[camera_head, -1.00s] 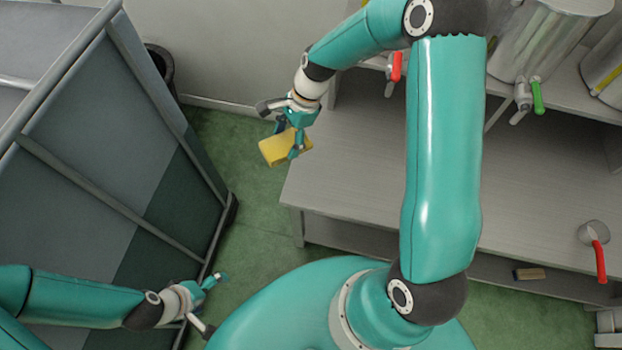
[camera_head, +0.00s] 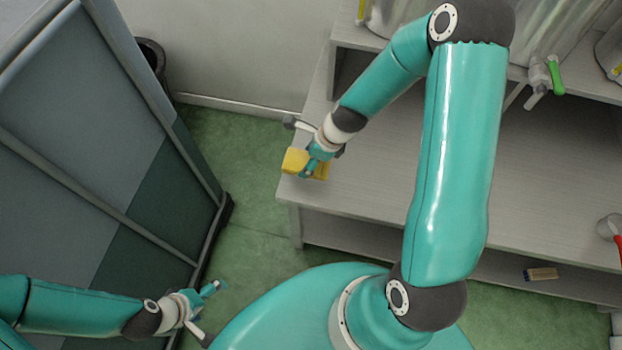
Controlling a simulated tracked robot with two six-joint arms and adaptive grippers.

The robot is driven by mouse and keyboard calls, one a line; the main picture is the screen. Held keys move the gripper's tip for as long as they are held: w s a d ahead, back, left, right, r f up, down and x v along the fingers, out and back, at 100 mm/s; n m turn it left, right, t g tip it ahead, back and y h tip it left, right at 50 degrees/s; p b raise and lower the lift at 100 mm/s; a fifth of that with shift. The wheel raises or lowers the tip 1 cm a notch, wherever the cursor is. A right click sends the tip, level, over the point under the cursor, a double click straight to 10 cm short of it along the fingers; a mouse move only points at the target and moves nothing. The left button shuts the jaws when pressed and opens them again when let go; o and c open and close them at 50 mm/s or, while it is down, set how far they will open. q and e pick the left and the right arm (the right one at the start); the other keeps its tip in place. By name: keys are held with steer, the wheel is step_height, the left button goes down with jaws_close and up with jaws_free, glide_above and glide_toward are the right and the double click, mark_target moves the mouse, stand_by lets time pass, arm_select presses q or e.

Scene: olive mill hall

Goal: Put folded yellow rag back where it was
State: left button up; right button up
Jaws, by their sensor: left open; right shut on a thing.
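The folded yellow rag (camera_head: 294,161) is in my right gripper (camera_head: 312,168), at the left end of the grey wooden bench (camera_head: 375,188). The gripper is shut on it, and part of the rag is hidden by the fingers. The rag overlaps the bench's left edge in the picture; I cannot tell whether it touches the top. My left gripper (camera_head: 212,309) is open and empty at the lower left, in front of the grey panelled partition and well away from the rag.
A grey panelled partition (camera_head: 75,120) stands at the left, with a dark bin (camera_head: 152,55) behind it. Metal containers stand on the raised shelf, one with a green-handled tap (camera_head: 555,75). A red-handled scoop (camera_head: 608,228) lies at the right. A brush-like block (camera_head: 541,274) sits on the lower shelf.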

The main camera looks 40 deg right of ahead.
step_height(320, 180, down, 7)
steer(key=b, duration=0.5)
steer(key=shift+f+b, duration=0.2)
steer(key=shift+b, duration=0.1)
steer(key=shift+r, duration=0.1)
steer(key=o, duration=1.1)
